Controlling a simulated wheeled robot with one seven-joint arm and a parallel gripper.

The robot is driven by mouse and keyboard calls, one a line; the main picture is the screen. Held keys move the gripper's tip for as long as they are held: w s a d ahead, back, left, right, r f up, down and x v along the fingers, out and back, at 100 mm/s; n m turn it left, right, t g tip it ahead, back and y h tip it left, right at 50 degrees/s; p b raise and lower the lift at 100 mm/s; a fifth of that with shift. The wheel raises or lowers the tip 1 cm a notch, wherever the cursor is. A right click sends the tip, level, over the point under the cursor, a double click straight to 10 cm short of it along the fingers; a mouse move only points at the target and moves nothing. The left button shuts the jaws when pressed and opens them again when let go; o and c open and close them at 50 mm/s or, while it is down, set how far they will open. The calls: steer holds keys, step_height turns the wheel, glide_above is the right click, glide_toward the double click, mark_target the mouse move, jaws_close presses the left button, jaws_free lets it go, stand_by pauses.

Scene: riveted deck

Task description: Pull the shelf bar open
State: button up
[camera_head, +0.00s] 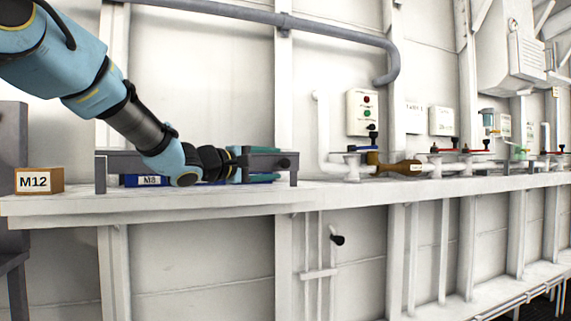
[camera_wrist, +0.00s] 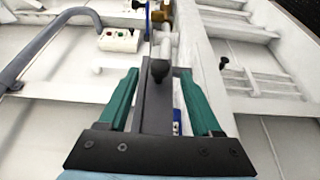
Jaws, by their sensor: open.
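The shelf bar (camera_head: 125,155) is a dark grey rail on short posts, standing on the pale ledge at the left of the head view. A black knob (camera_head: 285,164) sits near its right end. In the wrist view the grey bar (camera_wrist: 158,105) runs between my fingers, with the knob (camera_wrist: 159,70) near the fingertips. My gripper (camera_head: 277,164) is open, its two teal fingers on either side of the bar. In the wrist view a gap shows beside the fingers (camera_wrist: 158,78). My arm hides the middle of the bar.
A blue bin marked M8 (camera_head: 149,181) lies behind the bar, partly hidden. A brown box marked M12 (camera_head: 39,180) stands to its left. A grey pipe (camera_head: 340,36) runs above. The ledge (camera_head: 80,206) front is clear.

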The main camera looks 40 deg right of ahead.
mark_target(285, 163)
steer(key=d, duration=0.5)
steer(key=shift+w+p, duration=0.1)
steer(key=shift+p, duration=0.3)
jaws_close()
stand_by(1.0)
